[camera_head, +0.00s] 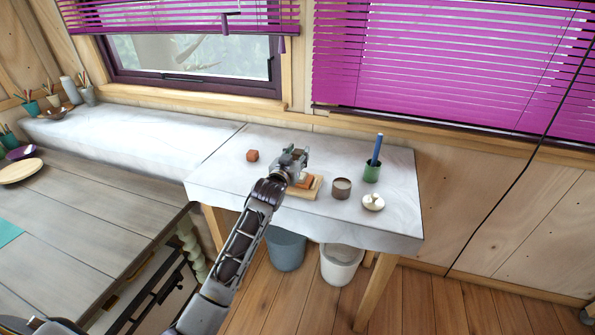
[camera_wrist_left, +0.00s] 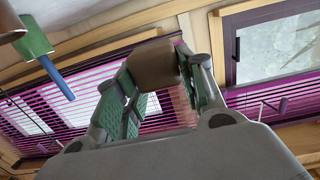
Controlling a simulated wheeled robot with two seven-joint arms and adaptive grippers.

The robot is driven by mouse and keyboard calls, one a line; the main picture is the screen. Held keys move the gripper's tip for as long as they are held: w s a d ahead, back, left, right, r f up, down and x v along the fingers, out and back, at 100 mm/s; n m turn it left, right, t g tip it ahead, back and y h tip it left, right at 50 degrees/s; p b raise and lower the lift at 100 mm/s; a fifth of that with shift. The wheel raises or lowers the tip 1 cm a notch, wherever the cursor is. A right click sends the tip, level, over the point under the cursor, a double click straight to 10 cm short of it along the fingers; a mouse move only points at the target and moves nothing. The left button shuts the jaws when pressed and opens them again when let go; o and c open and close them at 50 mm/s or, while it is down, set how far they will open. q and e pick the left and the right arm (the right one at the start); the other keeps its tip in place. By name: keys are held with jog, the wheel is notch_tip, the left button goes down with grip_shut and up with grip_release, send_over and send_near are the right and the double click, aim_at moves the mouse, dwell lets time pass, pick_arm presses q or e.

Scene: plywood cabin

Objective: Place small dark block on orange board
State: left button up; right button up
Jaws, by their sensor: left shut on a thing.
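My left gripper (camera_head: 291,160) is over the white-covered table and is shut on a small dark brown block. The left wrist view shows this block (camera_wrist_left: 153,66) between the two green-padded fingers of the left gripper (camera_wrist_left: 165,85). In the head view I cannot make the block out clearly. A tan-orange board (camera_head: 315,189) lies on the table just below and in front of the gripper, partly hidden by it and the wrist. Something orange shows on top of the board. I cannot tell whether the held block touches anything. My right gripper is not in view.
To the right stand a brown cup (camera_head: 341,188), a green cup (camera_head: 372,173) holding a blue stick, and a small dish (camera_head: 373,203) with pale items. Two bins stand below.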

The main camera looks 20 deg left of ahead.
pick_arm(q)
notch_tip(320, 180, down, 2)
jog(key=shift+f, duration=0.15)
dwell(0.3)
jog(key=shift+f, duration=1.9)
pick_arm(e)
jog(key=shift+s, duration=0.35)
pick_arm(q)
jog(key=shift+f, duration=0.1)
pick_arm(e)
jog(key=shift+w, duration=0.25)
pick_arm(q)
jog(key=o, duration=1.1)
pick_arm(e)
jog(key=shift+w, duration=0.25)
